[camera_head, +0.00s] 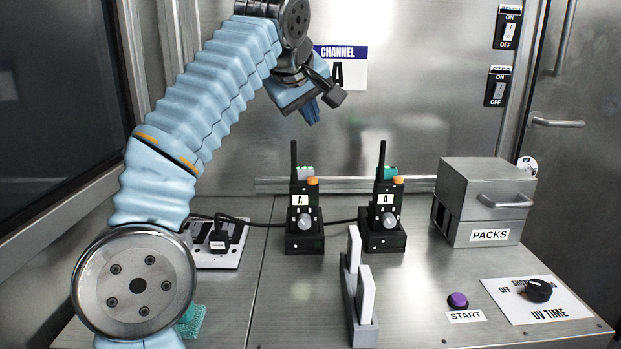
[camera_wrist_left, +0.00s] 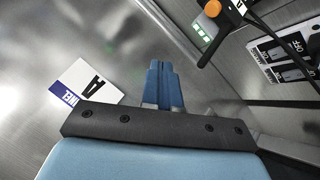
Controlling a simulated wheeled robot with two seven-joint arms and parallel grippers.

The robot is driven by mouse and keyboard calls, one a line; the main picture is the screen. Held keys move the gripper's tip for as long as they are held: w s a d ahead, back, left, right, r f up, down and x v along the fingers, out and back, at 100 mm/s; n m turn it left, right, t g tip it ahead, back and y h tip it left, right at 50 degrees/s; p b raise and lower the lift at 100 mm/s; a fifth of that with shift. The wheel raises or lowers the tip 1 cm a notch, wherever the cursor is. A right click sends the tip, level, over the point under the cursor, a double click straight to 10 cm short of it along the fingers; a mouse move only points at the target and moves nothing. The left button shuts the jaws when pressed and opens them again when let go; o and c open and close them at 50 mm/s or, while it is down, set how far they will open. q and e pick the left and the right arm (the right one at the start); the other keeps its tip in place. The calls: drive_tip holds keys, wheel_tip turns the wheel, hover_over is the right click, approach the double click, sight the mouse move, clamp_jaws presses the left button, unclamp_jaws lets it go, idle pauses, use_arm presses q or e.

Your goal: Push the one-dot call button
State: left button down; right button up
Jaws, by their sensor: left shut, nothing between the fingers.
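Two black radios stand upright in black bases on the steel counter, the left radio (camera_head: 304,205) and the right radio (camera_head: 384,205). Each has an antenna, an orange knob, a white "A" label and a pale round knob low on its front. A green patch shows at the top of each. I cannot make out which part is the one-dot call button; any dot marks are too small to read. My left gripper (camera_head: 312,111) is shut and empty, above and behind the left radio, in front of the "CHANNEL A" sign (camera_head: 345,68). Its blue fingers (camera_wrist_left: 165,84) also show in the left wrist view.
A steel PACKS box (camera_head: 486,190) stands right of the radios. A rack with white plates (camera_head: 360,290) stands in front of them. A purple START button (camera_head: 457,300) and a UV TIME dial (camera_head: 538,290) are front right. Two ON/OFF switches (camera_head: 509,27) (camera_head: 497,86) are on the wall.

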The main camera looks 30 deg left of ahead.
use_arm(q)
drive_tip(key=b, duration=0.1)
hover_over(310, 180)
wheel_tip(310, 180, down, 7)
drive_tip(key=shift+s+f, duration=0.1)
drive_tip(key=shift+f+b, duration=0.75)
drive_tip(key=shift+f, duration=0.05)
idle(1.5)
drive_tip(key=shift+f, duration=0.4)
drive_tip(key=shift+f+b, duration=0.4)
drive_tip(key=shift+b, duration=0.15)
idle(0.4)
drive_tip(key=shift+r, duration=0.15)
drive_tip(key=shift+r+p, duration=0.7)
drive_tip(key=shift+p, duration=0.15)
